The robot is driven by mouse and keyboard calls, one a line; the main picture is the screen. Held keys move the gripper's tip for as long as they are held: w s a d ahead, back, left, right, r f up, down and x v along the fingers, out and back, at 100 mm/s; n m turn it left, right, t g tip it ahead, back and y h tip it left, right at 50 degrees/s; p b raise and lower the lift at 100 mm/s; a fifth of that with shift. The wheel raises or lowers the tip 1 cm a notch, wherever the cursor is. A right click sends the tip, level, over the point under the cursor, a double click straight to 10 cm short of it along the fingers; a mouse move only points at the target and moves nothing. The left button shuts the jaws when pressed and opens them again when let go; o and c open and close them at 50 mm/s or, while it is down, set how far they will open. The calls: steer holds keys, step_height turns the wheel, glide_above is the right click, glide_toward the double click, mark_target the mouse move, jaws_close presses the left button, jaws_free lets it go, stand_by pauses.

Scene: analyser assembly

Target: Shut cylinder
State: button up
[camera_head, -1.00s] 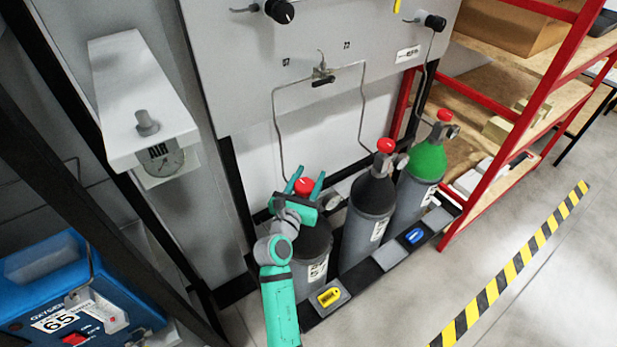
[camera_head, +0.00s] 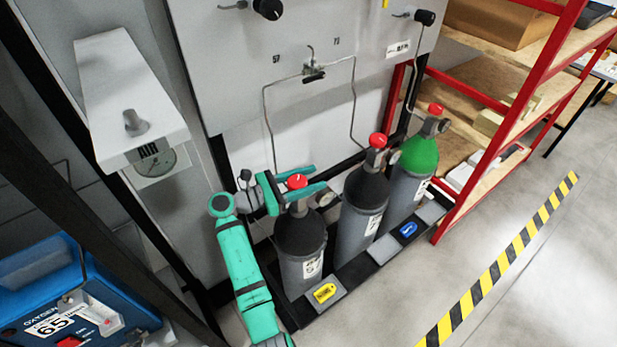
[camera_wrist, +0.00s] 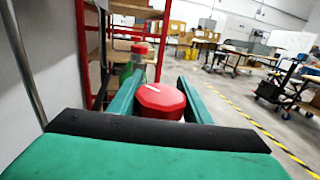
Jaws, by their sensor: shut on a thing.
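Three gas cylinders stand in a row on a black base. The left cylinder (camera_head: 301,240) is grey with a black shoulder and a red valve knob (camera_head: 297,181). My gripper (camera_head: 318,180) reaches in from the left with its fingers on either side of this knob, shut on it. In the wrist view the red knob (camera_wrist: 160,101), with a white mark, sits between the two green fingers. The middle cylinder (camera_head: 366,200) is grey and black with a red knob. The right cylinder (camera_head: 413,165) has a green shoulder and a red knob.
A grey panel (camera_head: 230,80) with pipes and black knobs rises behind. A white AIR gauge box (camera_head: 130,95) and a blue oxygen case (camera_head: 60,295) are at left. Red shelving (camera_head: 490,150) stands at right. Yellow and blue padlocks lie on the base's front.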

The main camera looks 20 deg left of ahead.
steer(key=m+g+h, duration=0.1)
steer(key=g, duration=0.1)
steer(key=s+m+g+h, duration=0.1)
steer(key=m+g, duration=0.1)
steer(key=d+m+g+h, duration=0.1)
steer(key=g, duration=0.1)
steer(key=shift+s+f+m, duration=0.1)
steer(key=shift+s+m, duration=0.05)
steer(key=shift+m, duration=0.15)
steer(key=shift+s+g+h, duration=0.1)
steer(key=shift+g+h, duration=0.2)
steer(key=o, duration=1.1)
steer(key=shift+c, duration=0.2)
steer(key=shift+a, duration=0.1)
steer(key=v, duration=1)
steer(key=shift+a, duration=0.35)
steer(key=shift+s, duration=0.1)
